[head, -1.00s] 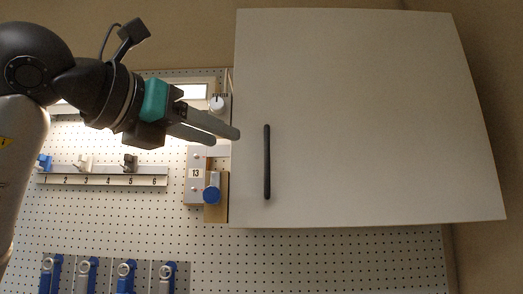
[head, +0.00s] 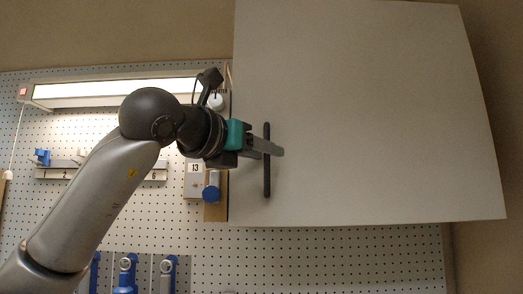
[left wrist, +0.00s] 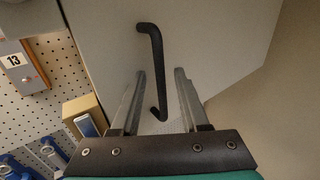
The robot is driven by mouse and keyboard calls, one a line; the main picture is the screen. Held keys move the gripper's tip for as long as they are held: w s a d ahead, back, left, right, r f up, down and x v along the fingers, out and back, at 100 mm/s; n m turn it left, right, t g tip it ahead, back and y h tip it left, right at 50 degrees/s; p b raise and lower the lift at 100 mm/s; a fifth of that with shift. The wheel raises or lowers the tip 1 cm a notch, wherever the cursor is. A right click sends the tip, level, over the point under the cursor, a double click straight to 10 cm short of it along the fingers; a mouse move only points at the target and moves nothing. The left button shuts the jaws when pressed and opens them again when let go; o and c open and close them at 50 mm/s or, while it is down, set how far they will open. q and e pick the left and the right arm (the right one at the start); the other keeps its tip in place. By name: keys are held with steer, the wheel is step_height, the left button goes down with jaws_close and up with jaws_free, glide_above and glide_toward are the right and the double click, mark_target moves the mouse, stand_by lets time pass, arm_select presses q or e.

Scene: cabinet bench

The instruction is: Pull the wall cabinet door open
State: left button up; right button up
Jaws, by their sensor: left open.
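The wall cabinet door (head: 370,110) is a large pale grey panel at the right of the head view, and it looks shut. Its black vertical bar handle (head: 267,180) is near the door's left edge. My left gripper (head: 272,149) is at the handle, with its fingers crossing the bar in the head view. In the left wrist view the handle (left wrist: 155,60) runs down between the two open fingers (left wrist: 160,73). The fingers show gaps to the bar, so it is not gripped. My right gripper is not in view.
A pegboard (head: 330,255) covers the wall below and left of the cabinet. A lit lamp (head: 120,92) hangs at the upper left. Blue tools (head: 126,272) hang lower down.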

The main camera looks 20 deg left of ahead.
arm_select(q)
jaws_close()
stand_by(1.3)
